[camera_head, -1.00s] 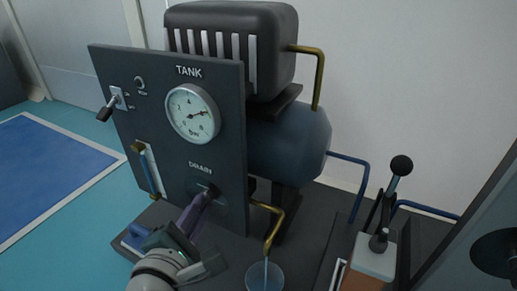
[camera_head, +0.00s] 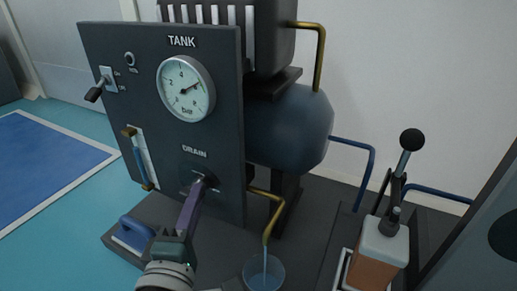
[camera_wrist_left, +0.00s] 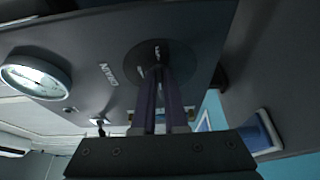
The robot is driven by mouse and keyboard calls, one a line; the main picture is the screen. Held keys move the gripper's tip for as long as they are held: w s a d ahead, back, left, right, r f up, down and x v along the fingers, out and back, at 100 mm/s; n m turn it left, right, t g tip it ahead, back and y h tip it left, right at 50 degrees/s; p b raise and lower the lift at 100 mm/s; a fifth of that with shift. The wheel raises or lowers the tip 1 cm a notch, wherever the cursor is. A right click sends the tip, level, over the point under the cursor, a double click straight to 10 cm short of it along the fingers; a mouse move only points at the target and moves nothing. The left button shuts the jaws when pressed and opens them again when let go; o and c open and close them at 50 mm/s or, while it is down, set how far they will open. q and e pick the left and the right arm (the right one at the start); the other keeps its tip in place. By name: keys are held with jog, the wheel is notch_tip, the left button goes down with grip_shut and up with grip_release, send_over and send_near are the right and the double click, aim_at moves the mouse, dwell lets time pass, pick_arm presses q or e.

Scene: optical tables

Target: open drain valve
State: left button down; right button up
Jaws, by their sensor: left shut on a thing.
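The drain valve (camera_head: 202,181) is a small dark knob under the DRAIN label on the dark upright panel (camera_head: 216,130). In the wrist view its round dark plate (camera_wrist_left: 147,52) shows ahead of the fingers. My left gripper (camera_head: 199,186) has long purple fingers, shut on the knob; in the wrist view the fingertips (camera_wrist_left: 158,70) meet at it and hide most of it. A brass outlet pipe (camera_head: 279,215) bends down right of the panel. A thin pale-blue streak runs from its end into a clear cup (camera_head: 264,273). My right gripper is not in view.
The tank gauge (camera_head: 186,89) is above the valve, its needle pointing up and right. A toggle switch (camera_head: 97,92) and sight tube (camera_head: 140,158) are at the panel's left. A black-knobbed lever (camera_head: 411,140) stands at the right. A blue handle (camera_head: 134,230) lies left of my gripper.

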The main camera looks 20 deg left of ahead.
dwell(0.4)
pick_arm(q)
jog(key=c, duration=1)
grip_release()
jog(key=shift+o, duration=0.2)
jog(key=shift+s, duration=0.1)
jog(key=p+v, duration=0.2)
jog(key=v, duration=0.8)
jog(key=shift+p, duration=0.35)
jog(key=shift+r, duration=0.1)
